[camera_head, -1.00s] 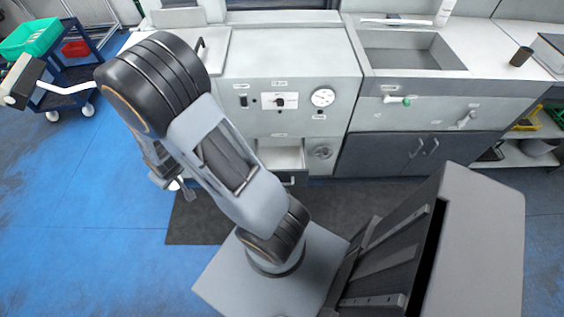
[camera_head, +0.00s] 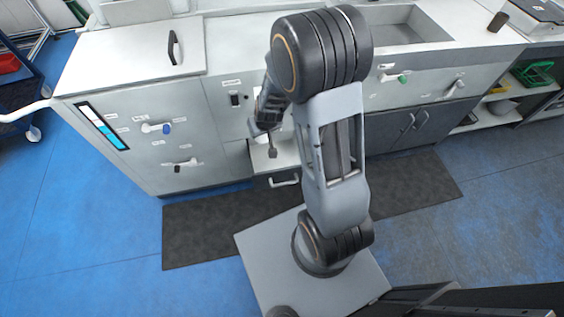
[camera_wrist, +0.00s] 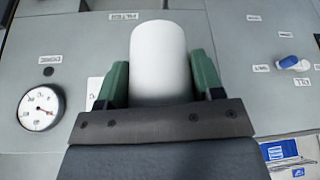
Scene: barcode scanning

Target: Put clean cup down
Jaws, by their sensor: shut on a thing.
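In the wrist view a plain white cup (camera_wrist: 159,62) sits between the two green fingers of my gripper (camera_wrist: 160,85). The gripper is shut on it. Behind it is the grey front panel of the counter unit. In the head view my gripper (camera_head: 265,130) is small and partly hidden by my arm, in front of the unit near an open drawer (camera_head: 272,155). The cup is hard to make out there.
A gauge (camera_wrist: 41,108) and a blue-ended knob (camera_wrist: 290,62) show on the panel. A white lid with a black handle (camera_head: 140,50) covers the left counter. A sink (camera_head: 405,27) is at the right. A dark mat (camera_head: 205,235) lies on the blue floor.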

